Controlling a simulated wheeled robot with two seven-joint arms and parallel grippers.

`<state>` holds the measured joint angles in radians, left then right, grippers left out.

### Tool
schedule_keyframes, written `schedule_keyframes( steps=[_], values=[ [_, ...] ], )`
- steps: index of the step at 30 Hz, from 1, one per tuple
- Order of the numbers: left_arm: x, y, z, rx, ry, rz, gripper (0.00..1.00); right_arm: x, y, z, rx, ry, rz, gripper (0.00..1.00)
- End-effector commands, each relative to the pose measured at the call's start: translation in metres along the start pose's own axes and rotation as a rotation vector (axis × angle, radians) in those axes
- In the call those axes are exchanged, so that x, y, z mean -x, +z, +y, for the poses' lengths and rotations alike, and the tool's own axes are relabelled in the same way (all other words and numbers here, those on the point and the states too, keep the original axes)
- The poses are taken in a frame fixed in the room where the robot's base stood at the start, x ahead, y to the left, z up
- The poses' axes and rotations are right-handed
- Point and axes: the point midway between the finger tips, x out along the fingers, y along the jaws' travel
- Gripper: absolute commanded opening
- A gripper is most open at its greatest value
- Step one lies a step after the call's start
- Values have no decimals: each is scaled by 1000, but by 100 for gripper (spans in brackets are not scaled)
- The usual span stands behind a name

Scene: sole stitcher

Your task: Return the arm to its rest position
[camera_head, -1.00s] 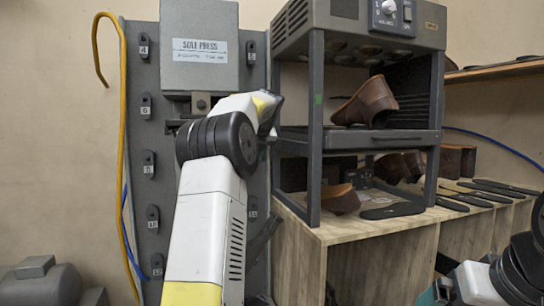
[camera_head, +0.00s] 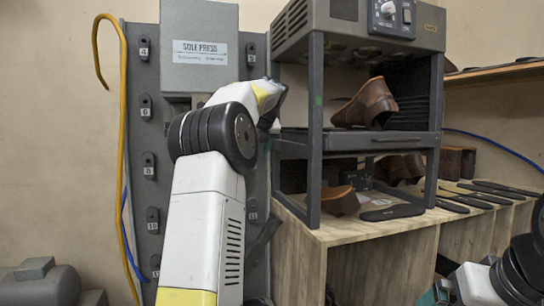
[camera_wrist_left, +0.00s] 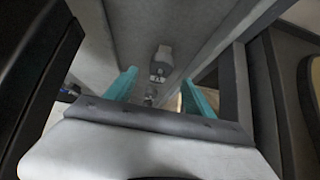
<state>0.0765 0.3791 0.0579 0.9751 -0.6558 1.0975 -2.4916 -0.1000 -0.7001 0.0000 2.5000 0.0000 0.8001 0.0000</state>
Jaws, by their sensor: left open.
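My right arm (camera_head: 520,265) is at the lower right edge of the head view. Teal and dark parts show at its end, too small and cut off to read the jaws.
A dark metal rack (camera_head: 316,130) holds a brown shoe upper (camera_head: 366,103) on its shelf. The wooden bench (camera_head: 350,232) carries more brown shoe parts and several dark soles (camera_head: 392,212). A yellow hose (camera_head: 121,150) hangs left of the press. The wall at far left is clear.

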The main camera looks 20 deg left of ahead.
Motion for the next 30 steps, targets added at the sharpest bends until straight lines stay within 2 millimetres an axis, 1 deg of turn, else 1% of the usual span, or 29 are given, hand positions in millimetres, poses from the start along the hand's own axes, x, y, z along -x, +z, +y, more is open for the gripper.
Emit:
schedule_keyframes(
  steps=[1, 4, 7, 11, 14, 16, 17, 20, 21, 23, 24, 26, 27, 29, 30],
  values=[
    [10, 0, 0, 0, -1, -2, 62, 0, 0, 0, 0, 0, 0, 100],
    [22, 0, 0, 0, -2, -1, 62, 0, 0, 0, 0, 0, 0, 100],
    [30, 0, 0, 1, -1, 0, 62, 0, 0, 0, 0, 0, 0, 100],
    [34, -1, 0, 11, -3, 2, 62, 0, 0, 0, 0, 0, 0, 100],
    [43, -10, 0, 81, -20, 15, 62, 0, 0, 0, 0, 0, 0, 100],
    [54, -24, 0, 186, -44, 35, 62, 0, 0, 0, 0, 0, 0, 100],
    [60, -32, 0, 244, -56, 50, 62, 0, 0, 0, 0, 0, 0, 100],
    [83, -68, 3, 478, -93, 112, 62, 0, 0, 0, 0, 0, 0, 100],
    [92, -84, 4, 581, -104, 141, 62, 0, 0, 0, 0, 0, 0, 100],
    [104, -109, 8, 736, -113, 189, 62, 0, 0, 0, 0, 0, 0, 100],
    [113, -126, 10, 839, -117, 223, 62, 0, 0, 0, 0, 0, 0, 100],
    [124, -153, 14, 995, -114, 276, 62, 0, 0, 0, 0, 0, 0, 100],
    [132, -172, 17, 1100, -108, 313, 62, 0, 0, 0, 0, 0, 0, 100],
    [142, -202, 22, 1258, -92, 369, 62, 0, 0, 0, 0, 0, 0, 100],
    [148, -222, 26, 1363, -75, 408, 62, 0, 0, 0, 0, 0, 0, 100]
  ],
)
